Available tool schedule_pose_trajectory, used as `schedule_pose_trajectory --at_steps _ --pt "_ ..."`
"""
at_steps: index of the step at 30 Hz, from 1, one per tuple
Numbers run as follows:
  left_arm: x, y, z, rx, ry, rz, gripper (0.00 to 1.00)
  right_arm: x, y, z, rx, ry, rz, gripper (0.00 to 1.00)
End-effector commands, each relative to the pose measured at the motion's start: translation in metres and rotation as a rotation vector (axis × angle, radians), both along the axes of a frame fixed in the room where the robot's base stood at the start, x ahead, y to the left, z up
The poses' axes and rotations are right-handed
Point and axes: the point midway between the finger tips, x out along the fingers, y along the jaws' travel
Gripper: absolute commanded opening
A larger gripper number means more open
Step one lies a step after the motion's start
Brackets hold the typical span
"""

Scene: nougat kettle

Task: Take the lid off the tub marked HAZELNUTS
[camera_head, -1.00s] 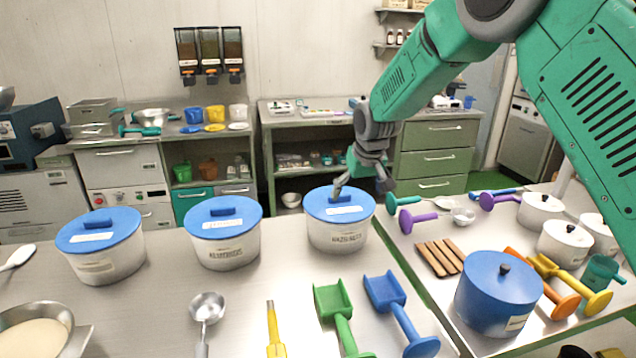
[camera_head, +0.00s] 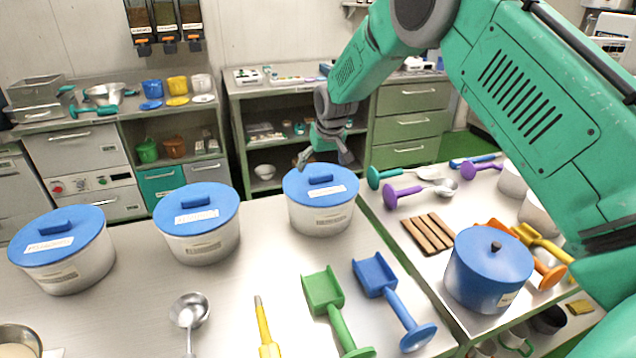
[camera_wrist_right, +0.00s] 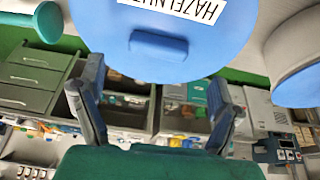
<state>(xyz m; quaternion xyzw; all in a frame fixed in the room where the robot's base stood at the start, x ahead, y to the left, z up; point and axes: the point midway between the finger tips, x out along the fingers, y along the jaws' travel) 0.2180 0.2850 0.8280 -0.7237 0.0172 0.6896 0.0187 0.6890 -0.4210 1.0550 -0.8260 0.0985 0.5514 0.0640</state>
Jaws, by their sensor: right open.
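The tub marked HAZELNUTS (camera_head: 319,219) is the rightmost of three white tubs on the metal table in the head view. Its blue lid (camera_head: 297,184) is on, with a raised bar handle (camera_head: 320,180) on top. In the wrist view the lid (camera_wrist_right: 230,45) fills the top, with its label cut off by the frame edge and its handle (camera_wrist_right: 158,46) in the middle. My right gripper (camera_head: 323,158) is open and empty at the lid's far side, apart from the handle. Its two fingers (camera_wrist_right: 155,90) point toward the lid in the wrist view. My left gripper is out of view.
Two similar blue-lidded tubs (camera_head: 198,242) (camera_head: 72,274) stand to the left. Green (camera_head: 323,290) and blue (camera_head: 375,275) scoops, a ladle (camera_head: 190,310) and a yellow tool (camera_head: 264,330) lie in front. A blue pot (camera_head: 485,275) stands on the right-hand table.

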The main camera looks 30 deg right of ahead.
Motion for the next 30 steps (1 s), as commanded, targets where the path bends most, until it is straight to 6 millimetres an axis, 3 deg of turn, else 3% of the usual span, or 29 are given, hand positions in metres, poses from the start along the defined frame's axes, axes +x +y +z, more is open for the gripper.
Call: schedule_pose_trajectory --at_steps 9,18,20,23,30 --pt "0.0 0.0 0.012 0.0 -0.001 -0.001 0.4 0.013 -0.001 -0.042 -0.001 0.003 -0.001 0.84" --pt "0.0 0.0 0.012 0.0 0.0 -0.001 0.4 0.014 0.001 -0.045 -0.004 0.002 -0.001 0.84" --pt "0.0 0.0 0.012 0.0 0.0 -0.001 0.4 0.014 0.0 -0.046 -0.003 0.002 0.0 0.67" --pt "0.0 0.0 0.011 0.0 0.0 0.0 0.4 0.014 -0.002 -0.047 0.0 0.002 0.0 0.32" --pt "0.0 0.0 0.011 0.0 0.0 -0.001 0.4 0.015 -0.003 -0.048 0.0 0.003 0.0 0.3"
